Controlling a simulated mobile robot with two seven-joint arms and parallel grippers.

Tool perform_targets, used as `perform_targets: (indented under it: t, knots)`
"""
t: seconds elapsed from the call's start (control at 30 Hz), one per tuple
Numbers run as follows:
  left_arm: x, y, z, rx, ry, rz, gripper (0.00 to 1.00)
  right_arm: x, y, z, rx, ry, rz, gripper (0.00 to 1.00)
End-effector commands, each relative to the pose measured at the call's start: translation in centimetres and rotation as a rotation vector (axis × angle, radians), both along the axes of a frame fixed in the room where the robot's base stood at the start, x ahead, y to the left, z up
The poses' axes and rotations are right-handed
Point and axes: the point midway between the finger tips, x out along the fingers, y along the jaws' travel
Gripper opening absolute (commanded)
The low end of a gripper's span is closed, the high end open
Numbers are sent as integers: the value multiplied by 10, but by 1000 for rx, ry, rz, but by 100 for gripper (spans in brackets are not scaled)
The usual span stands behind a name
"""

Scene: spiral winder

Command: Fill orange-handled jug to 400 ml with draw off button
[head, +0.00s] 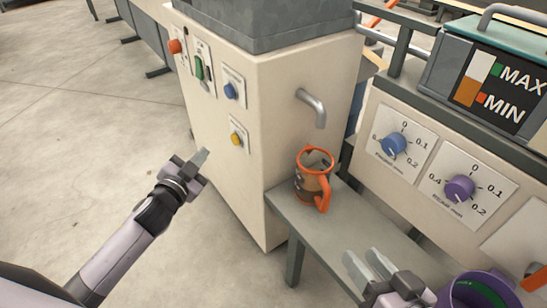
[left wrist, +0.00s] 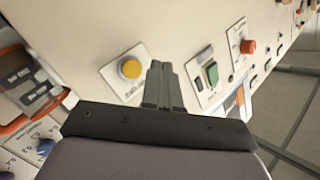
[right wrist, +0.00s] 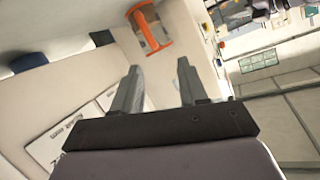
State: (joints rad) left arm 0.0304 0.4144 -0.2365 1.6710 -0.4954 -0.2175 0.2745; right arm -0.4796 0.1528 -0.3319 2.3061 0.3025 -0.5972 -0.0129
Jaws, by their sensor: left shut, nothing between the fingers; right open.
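The orange-handled jug (head: 305,184) stands on a grey bench beside the cream machine, below and near its bent metal spout (head: 313,106). Its liquid level cannot be read. Its orange handle also shows in the right wrist view (right wrist: 150,30). A yellow button (head: 238,139) and a blue button (head: 230,91) sit on the machine's front; their labels are too small to read. My left gripper (head: 203,158) is shut and empty, in front of the panel and apart from the yellow button (left wrist: 130,68). My right gripper (head: 369,262) is open and empty above the bench, short of the jug.
A green button (head: 198,68) and a red button (head: 175,46) are further left on the machine. A panel with a blue knob (head: 393,145) and a purple knob (head: 459,189) stands at the right. A purple container (head: 465,293) is beside my right gripper. Open floor lies left.

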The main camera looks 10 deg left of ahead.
Motion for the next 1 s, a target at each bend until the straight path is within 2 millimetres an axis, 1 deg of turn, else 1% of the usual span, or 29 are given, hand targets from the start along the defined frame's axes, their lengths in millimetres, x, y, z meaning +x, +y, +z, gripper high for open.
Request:
perform_targets:
  t: [0.17, 0.27, 0.6, 1.0]
  knots:
    - [-2, 0, 0, -103, 4, 20, 0, 0, 0, 0, 0, 0, 0, 43]
    - [-4, 0, 1, -222, 7, 41, 0, 0, 0, -1, -2, 0, 0, 43]
    - [-13, 5, 4, -708, 14, 129, 0, 0, -1, -10, -13, 16, -2, 43]
    - [-25, 16, 4, -1257, -2, 223, 0, 0, -2, -15, -13, 27, -12, 43]
